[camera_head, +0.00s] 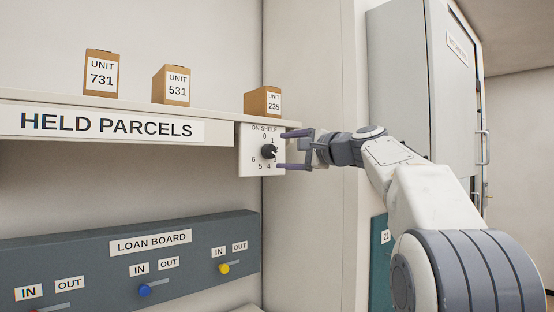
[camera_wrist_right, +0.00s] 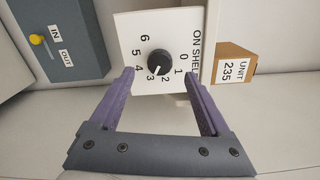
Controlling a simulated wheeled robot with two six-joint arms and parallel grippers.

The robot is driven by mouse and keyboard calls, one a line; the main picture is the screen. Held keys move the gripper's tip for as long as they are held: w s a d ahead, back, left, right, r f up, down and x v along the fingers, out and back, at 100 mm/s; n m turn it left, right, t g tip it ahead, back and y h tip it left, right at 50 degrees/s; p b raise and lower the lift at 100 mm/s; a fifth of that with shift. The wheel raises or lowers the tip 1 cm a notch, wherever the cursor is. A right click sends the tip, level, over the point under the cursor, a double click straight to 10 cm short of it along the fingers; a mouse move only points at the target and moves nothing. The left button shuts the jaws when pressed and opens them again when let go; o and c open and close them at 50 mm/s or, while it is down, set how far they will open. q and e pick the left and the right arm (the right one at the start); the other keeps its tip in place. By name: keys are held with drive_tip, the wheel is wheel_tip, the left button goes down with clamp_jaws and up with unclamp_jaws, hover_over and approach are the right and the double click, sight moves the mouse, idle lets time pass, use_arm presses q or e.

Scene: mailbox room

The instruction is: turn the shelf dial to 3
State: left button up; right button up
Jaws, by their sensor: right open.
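The shelf dial is a black knob (camera_head: 269,151) on a white "ON SHELF" plate (camera_head: 246,158) fixed below the right end of the shelf. Numbers 0 to 6 ring it. In the right wrist view the knob (camera_wrist_right: 160,62) has a white pointer mark directed roughly at 3, on the side toward 2. My right gripper (camera_head: 282,150) is open and empty in front of the plate, one finger above and one below the knob's level. In the right wrist view the gripper (camera_wrist_right: 161,76) has its fingertips spread apart, clear of the knob. My left gripper is not in view.
Boxes labelled 731 (camera_head: 101,73), 531 (camera_head: 172,85) and 235 (camera_head: 262,101) stand on the "HELD PARCELS" shelf (camera_head: 220,133). A grey loan board (camera_head: 80,247) with colored sliders is below. A grey cabinet (camera_head: 405,70) stands at the right, behind my right arm.

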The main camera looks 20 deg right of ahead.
drive_tip(key=b+v, duration=0.1)
drive_tip(key=v, duration=0.4)
drive_tip(key=shift+s, duration=0.1)
